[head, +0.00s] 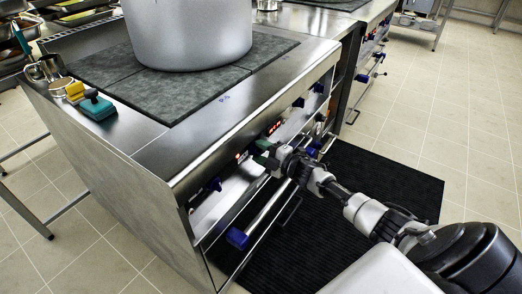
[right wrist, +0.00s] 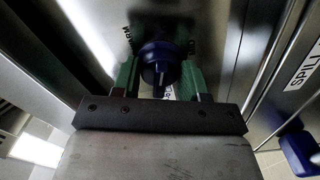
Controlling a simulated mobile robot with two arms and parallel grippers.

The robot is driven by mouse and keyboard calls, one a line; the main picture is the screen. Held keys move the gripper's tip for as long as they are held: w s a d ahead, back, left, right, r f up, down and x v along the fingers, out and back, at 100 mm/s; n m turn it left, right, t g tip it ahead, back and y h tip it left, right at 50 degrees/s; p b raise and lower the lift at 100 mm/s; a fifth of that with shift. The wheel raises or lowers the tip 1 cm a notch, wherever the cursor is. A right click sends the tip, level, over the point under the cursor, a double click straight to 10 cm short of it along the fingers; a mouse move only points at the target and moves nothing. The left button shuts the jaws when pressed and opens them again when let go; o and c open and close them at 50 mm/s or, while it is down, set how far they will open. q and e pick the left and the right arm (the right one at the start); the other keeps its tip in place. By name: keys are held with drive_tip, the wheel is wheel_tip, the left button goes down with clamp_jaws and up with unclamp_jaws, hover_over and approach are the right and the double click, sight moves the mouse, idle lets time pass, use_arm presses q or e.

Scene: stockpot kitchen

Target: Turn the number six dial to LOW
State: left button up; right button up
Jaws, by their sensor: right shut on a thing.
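A dark blue dial (right wrist: 158,62) sits in the middle of the right wrist view, on the steel front panel of the range. My right gripper (right wrist: 160,80) has its green fingers on both sides of this dial and is shut on it. Small print stands on the panel around the dial, partly covered; I cannot read its number or setting. In the head view my right gripper (head: 267,157) is against the front panel, and the dial it holds is hidden. More blue dials (head: 298,102) are further along. My left gripper is out of view.
A large pot (head: 190,35) stands on the dark cooktop (head: 265,47). A steel bar with a blue end (head: 237,238) runs below the panel. A teal and yellow item (head: 97,106) lies on the left counter edge. A black mat (head: 375,190) covers the floor in front.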

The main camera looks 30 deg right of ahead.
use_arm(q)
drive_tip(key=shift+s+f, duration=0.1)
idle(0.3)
use_arm(e)
drive_tip(key=o, duration=0.9)
drive_tip(key=shift+s+d, duration=0.15)
drive_tip(key=shift+s, duration=0.1)
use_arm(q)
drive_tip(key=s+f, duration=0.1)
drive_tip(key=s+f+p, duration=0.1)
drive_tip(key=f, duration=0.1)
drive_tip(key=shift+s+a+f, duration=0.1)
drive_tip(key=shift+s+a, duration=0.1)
use_arm(e)
drive_tip(key=v, duration=1)
drive_tip(key=shift+s, duration=0.15)
drive_tip(key=shift+f, duration=0.1)
